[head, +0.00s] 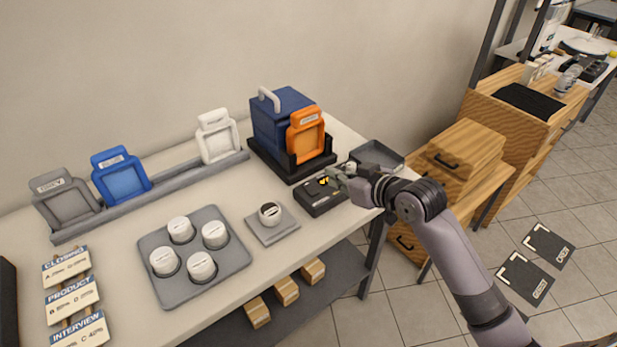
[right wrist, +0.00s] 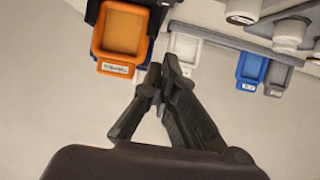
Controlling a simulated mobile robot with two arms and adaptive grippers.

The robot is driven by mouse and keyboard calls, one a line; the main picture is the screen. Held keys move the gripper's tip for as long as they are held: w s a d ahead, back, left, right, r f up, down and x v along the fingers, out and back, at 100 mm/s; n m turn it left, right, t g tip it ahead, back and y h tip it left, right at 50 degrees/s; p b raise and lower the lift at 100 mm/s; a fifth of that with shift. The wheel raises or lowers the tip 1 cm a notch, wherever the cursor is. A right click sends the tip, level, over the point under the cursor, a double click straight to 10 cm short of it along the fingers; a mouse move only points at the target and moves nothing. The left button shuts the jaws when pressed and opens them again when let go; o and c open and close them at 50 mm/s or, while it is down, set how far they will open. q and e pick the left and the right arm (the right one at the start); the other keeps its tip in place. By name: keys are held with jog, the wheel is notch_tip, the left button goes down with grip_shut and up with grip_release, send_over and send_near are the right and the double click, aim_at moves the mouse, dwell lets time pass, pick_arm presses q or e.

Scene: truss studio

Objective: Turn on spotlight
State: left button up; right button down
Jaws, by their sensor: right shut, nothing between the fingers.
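A small black box (head: 318,202) with yellow marks on top sits near the right front part of the white table; it may be a control box. My right gripper (head: 334,179) is at its right rear side, with the fingertips over or beside its top edge; I cannot tell whether they touch it. In the right wrist view the two dark fingers (right wrist: 166,72) are closed together with nothing between them. No lit lamp that I can name as the spotlight shows. My left gripper is not in view.
A blue case (head: 276,122) with an orange frame (head: 305,137) stands behind the box. A dark tray (head: 377,154) lies to the right. A grey holder with white round pieces (head: 217,283) and a small pad (head: 284,232) lie left. Colored frames stand in a rear rail.

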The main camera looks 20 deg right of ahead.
jog(key=p, duration=0.2)
send_over(309, 189)
jog(key=s, duration=0.2)
jog(key=f, duration=0.3)
jog(key=shift+w+d+f, duration=0.15)
jog(key=shift+d+f, duration=0.15)
jog(key=shift+f, duration=0.1)
jog(key=f, duration=0.1)
jog(key=w+f, duration=0.1)
jog(key=f, duration=0.1)
jog(key=shift+w+a+f, duration=0.1)
jog(key=shift+w+a, duration=0.15)
jog(key=shift+a, duration=0.05)
jog(key=shift+w+f, duration=0.15)
jog(key=shift+f, duration=0.4)
